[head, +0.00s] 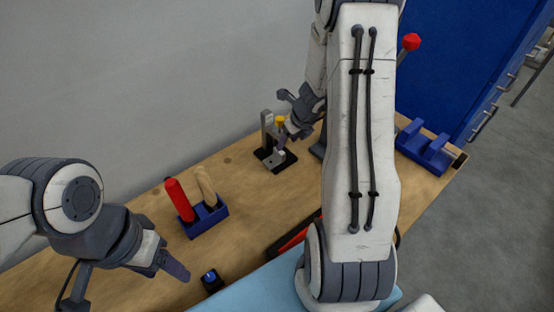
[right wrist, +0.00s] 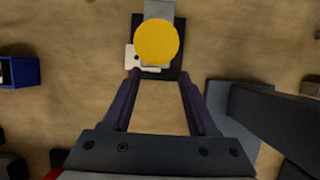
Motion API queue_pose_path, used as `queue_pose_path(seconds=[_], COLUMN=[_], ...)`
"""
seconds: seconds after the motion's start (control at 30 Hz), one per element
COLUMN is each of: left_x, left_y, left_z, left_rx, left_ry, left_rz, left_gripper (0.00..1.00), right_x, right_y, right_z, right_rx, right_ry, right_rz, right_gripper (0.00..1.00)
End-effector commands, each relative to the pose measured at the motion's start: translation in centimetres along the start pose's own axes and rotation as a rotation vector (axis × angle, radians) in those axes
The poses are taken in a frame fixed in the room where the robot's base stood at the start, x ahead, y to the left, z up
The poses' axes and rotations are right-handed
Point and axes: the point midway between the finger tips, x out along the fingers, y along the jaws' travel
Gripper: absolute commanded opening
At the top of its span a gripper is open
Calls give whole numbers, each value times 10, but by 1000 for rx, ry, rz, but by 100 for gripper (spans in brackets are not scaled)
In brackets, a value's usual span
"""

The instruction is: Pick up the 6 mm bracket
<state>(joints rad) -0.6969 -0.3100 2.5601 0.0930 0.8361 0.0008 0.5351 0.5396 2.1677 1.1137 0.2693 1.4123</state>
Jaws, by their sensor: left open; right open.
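A small pale plate with dark holes (right wrist: 133,58) sits partly under a yellow round knob (right wrist: 156,42); it may be the bracket, but no size marking can be read. It lies on the black base (head: 266,157) of a small stand with a grey upright (head: 267,126). My right gripper (right wrist: 160,78) is open and empty above the stand's near edge, with the plate just beyond the left fingertip.
A blue holder (head: 207,220) with a red handle (head: 179,200) and a wooden handle (head: 206,186) stands left of the stand. A small black block (head: 212,281) is near the front. A blue cradle (head: 425,150) is at right. Bench between holder and stand is clear.

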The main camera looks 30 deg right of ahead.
Motion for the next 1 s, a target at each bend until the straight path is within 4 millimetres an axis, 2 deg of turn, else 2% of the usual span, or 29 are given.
queue_pose_path(seconds=[0.17, 0.33, 0.43, 0.57, 0.77, 0.87, 0.9, 0.93, 1.0], left_x=[9, 28, 31, 33, 32, 32, 32, 32, 32], left_y=[-1, -2, -2, -2, -2, -2, -2, -2, -2], left_z=[0, 2, 2, 2, 2, 2, 2, 2, 2], left_rx=[1, 1, 1, 1, 1, 1, 1, 1, 1], left_ry=[0, 0, 0, 0, 0, 0, 0, 0, 0], left_rz=[0, 0, 0, 0, 0, 0, 0, 0, 0], left_gripper=[62, 62, 62, 62, 62, 62, 62, 62, 62], right_x=[15, 42, 54, 60, 59, 59, 59, 59, 59], right_y=[2, 7, 7, 7, 6, 6, 6, 6, 6], right_z=[-2, -10, -9, -8, -8, -8, -8, -8, -8], right_rx=[-3, -3, -5, -6, -6, -6, -6, -6, -6], right_ry=[1, 2, 1, 0, 0, 0, 0, 0, 0], right_rz=[1, 1, 1, 1, 0, 0, 0, 0, 0], right_gripper=[59, 59, 59, 59, 59, 24, 9, 0, 0])
